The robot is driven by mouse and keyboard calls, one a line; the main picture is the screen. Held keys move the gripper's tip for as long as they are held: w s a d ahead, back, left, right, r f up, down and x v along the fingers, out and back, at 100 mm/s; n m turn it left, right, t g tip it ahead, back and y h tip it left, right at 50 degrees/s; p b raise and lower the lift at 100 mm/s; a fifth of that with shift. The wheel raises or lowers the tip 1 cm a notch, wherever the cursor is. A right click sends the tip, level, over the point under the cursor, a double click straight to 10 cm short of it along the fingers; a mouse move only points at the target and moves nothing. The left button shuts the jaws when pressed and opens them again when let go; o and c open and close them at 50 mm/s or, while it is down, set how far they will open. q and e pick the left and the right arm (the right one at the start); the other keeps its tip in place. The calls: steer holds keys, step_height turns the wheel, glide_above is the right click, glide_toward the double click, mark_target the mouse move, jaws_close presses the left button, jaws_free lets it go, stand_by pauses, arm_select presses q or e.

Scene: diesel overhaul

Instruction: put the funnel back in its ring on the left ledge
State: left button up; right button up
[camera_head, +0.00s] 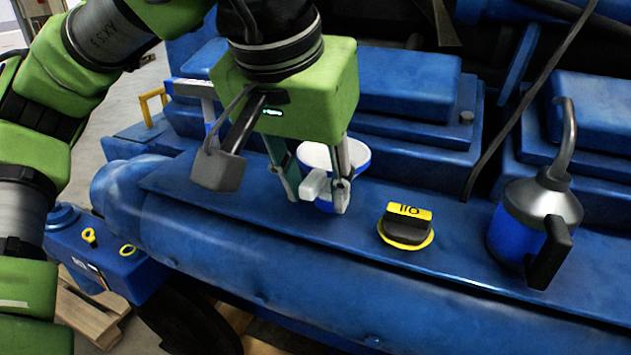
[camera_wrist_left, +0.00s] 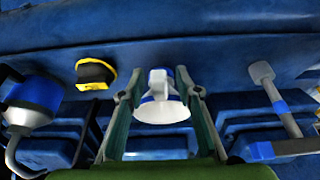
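The funnel (camera_head: 336,158) has a white cone, a blue rim or band and a pale tab at its side. It is at the blue engine ledge (camera_head: 250,205), partly hidden by my left gripper. My left gripper (camera_head: 316,199) points down with its fingers apart, one on each side of the pale tab. In the left wrist view, the funnel (camera_wrist_left: 163,110) lies between the spread fingers (camera_wrist_left: 158,80), with a gap visible on the left side. I cannot make out a separate ring under the funnel. My right gripper is not in view.
A black-and-yellow cap (camera_head: 407,224) is on the ledge right of the funnel. Beyond it stands a blue oil can (camera_head: 518,225) with a grey spout. A grey-and-blue tool (camera_head: 190,89) is at the left. A blue box with yellow loops (camera_head: 128,275) sits lower left.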

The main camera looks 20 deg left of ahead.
arm_select(q)
steer(key=v, duration=1.2)
